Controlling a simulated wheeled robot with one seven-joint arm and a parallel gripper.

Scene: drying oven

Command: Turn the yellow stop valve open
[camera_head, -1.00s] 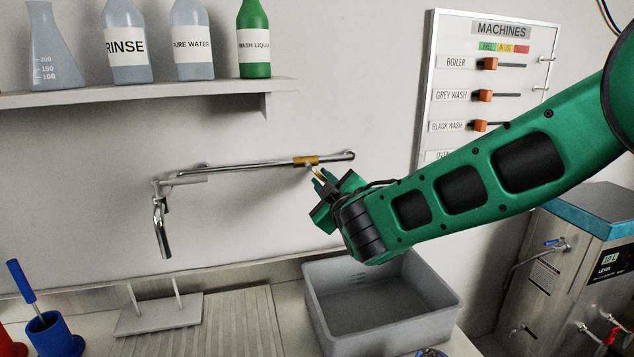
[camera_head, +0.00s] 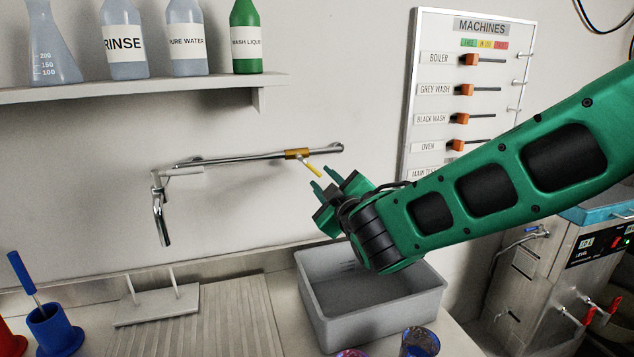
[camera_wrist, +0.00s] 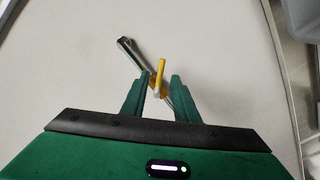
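The yellow stop valve (camera_head: 297,154) sits on a chrome pipe on the wall. Its yellow lever (camera_head: 313,170) sticks out and slopes down to the right in the head view. My gripper (camera_head: 330,178) is open, its green fingers pointing up-left toward the lever, with a small gap to it in the head view. In the wrist view, the yellow lever (camera_wrist: 160,72) appears between the two open fingertips (camera_wrist: 157,83) without visibly touching either. The chrome pipe runs behind it.
A chrome tap (camera_head: 160,205) hangs at the pipe's left end. A grey basin (camera_head: 385,325) is below my gripper. A shelf (camera_head: 150,91) with bottles is at upper left, and the machines board (camera_head: 410,90) stands right of the valve. The wall around the valve is clear.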

